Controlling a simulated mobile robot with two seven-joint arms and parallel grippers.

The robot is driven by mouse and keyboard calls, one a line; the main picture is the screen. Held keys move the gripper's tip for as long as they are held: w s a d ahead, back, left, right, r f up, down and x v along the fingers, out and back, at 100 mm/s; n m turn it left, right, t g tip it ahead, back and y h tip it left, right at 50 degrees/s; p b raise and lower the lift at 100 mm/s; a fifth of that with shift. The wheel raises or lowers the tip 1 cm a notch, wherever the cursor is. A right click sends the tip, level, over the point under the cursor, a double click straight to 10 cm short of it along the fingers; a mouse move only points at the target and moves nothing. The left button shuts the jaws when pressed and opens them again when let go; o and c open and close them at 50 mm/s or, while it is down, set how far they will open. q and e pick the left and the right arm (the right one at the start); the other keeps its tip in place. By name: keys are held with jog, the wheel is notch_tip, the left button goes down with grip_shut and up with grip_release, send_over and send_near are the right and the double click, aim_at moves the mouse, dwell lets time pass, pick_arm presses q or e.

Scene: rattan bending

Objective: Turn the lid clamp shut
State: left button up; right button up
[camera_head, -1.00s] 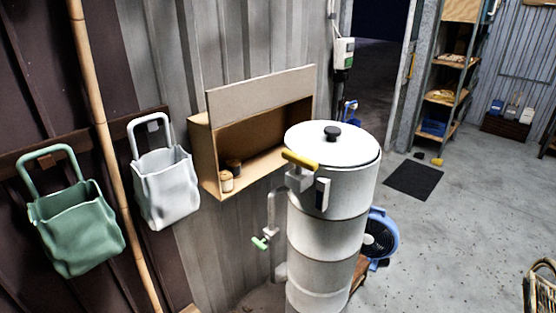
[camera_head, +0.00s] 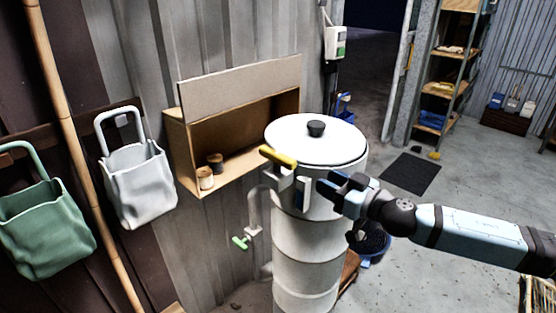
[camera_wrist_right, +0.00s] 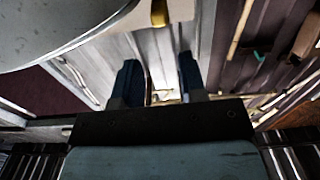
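The tall white cylinder (camera_head: 303,235) stands by the wall, its round white lid (camera_head: 290,132) with a black knob lying on top. The lid clamp's yellow handle (camera_head: 278,157) sticks out at the lid's front left edge, above a pale bracket (camera_head: 284,181). The handle also shows at the top of the right wrist view (camera_wrist_right: 160,12). My right gripper (camera_head: 338,186) is beside the cylinder's upper right front, to the right of the clamp and apart from the yellow handle. In the wrist view its two fingers (camera_wrist_right: 160,80) are spread with nothing gripped. My left gripper is not in view.
An open wooden box (camera_head: 235,135) with small spools hangs on the wall behind. A green-handled tap (camera_head: 240,243) sits low left of the cylinder. Grey (camera_head: 140,185) and green (camera_head: 45,228) bags hang at left.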

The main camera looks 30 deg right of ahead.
aim_at(295, 165)
jog(key=p+x, duration=0.5)
jog(key=x, duration=0.7)
jog(key=shift+w+r, duration=0.1)
jog(key=shift+w, duration=0.1)
jog(key=shift+w+a, duration=0.25)
jog(key=shift+w, duration=0.25)
jog(key=c, duration=0.6)
